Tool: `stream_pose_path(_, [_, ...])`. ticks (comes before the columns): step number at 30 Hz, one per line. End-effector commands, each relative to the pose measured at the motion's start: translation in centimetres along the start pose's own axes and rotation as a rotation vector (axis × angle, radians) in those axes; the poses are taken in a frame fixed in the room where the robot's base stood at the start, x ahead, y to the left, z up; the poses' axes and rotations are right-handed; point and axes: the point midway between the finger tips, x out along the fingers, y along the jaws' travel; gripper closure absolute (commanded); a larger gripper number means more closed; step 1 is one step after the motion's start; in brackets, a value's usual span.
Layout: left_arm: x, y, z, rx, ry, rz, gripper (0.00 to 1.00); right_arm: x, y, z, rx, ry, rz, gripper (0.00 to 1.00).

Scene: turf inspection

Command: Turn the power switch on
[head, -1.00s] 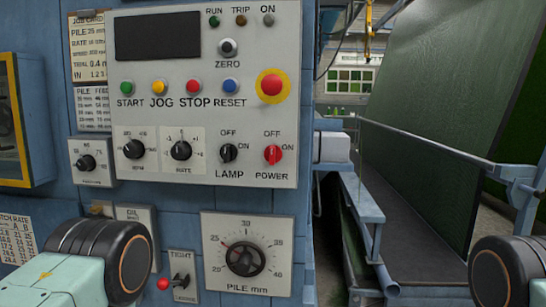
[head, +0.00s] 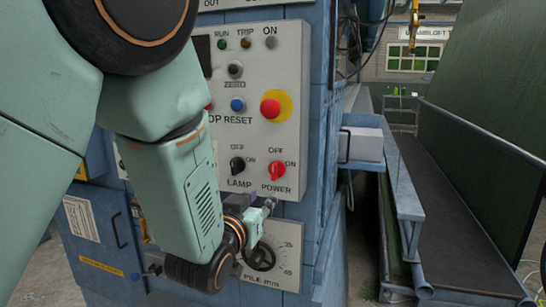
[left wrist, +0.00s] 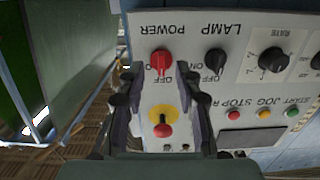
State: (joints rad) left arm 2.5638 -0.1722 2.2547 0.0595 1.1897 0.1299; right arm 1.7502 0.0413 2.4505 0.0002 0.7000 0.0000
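The red POWER switch (head: 277,171) is a rotary knob low on the grey control panel (head: 290,60), with OFF above it and ON to its right. Its pointer is toward OFF. In the left wrist view, which is upside down, the red knob (left wrist: 161,62) shows between and just beyond the fingertips. My left gripper (head: 268,206) is just below the POWER knob in the head view. Its two fingers are apart and empty in the left wrist view (left wrist: 158,80). I see no contact with the knob. My right gripper is out of view.
The black LAMP knob (head: 237,166) sits left of POWER. A red emergency button on a yellow ring (head: 272,107) is above. The PILE mm dial (head: 260,257) is below, partly covered by my left arm. A railing (head: 470,150) and dark turf slope are at right.

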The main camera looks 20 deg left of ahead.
Motion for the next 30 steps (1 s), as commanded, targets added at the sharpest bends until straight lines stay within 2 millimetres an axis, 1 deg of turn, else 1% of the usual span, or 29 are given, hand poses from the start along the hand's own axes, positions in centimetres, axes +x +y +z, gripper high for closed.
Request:
stream_pose_path(1, [0.1, 0.1, -1.9, 0.001, 0.034, 0.002, 0.66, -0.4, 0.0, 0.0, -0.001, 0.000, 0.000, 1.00])
stream_pose_path(3, [0.2, 0.2, -3.1, 0.002, 0.063, 0.005, 0.66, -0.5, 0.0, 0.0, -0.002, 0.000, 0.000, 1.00])
stream_pose_path(5, [0.4, 0.1, -3.5, 0.003, 0.073, 0.006, 0.66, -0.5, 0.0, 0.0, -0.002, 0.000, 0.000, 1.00])
stream_pose_path(8, [1.3, -0.1, -3.6, 0.001, 0.075, 0.006, 0.66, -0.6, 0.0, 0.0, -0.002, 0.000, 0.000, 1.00])
stream_pose_path(15, [4.9, -0.4, -3.8, 0.002, 0.074, 0.006, 0.66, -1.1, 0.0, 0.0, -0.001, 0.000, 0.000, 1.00])
stream_pose_path(21, [7.1, -0.3, -3.9, 0.003, 0.071, 0.005, 0.66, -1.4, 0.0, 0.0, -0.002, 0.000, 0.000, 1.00])
stream_pose_path(25, [7.8, -0.2, -3.9, 0.004, 0.072, 0.006, 0.66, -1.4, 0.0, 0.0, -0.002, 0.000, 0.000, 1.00])
stream_pose_path(30, [8.0, 0.0, -3.9, 0.004, 0.070, 0.006, 0.66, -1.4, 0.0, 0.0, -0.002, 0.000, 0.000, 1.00])
